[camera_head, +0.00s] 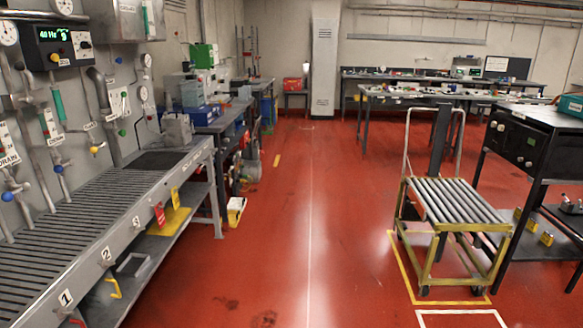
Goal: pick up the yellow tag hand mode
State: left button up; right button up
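A small yellow tag (175,198) hangs at the front edge of the grey slatted bench (194,160) on the left, toward its far end. A red tag (160,215) hangs just left of it, nearer to me. Any writing on the yellow tag is too small to read. Neither of my grippers shows in the head view.
A yellow panel (170,221) lies on the shelf under the bench. The red floor (270,220) in the middle is clear. A roller cart (455,203) stands to the right, beside a black table (545,117). More workbenches stand at the back.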

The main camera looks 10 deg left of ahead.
aim_at(175, 198)
jog(key=i+u, duration=0.15)
jog(key=i, duration=0.35)
jog(key=i+l+u, duration=0.2)
jog(key=i, duration=0.3)
jog(key=i+l+u, duration=0.15)
jog(key=i, duration=0.35)
jog(key=i+l+u, duration=0.15)
jog(key=u, duration=0.3)
jog(key=i+l+u, duration=0.6)
jog(key=u, duration=0.25)
jog(key=i+l+u, duration=0.15)
jog(key=l+u, duration=0.25)
jog(key=i+l+u, duration=0.1)
jog(key=l+u, duration=0.35)
jog(key=i+l+u, duration=0.4)
jog(key=l, duration=0.25)
jog(key=i, duration=0.15)
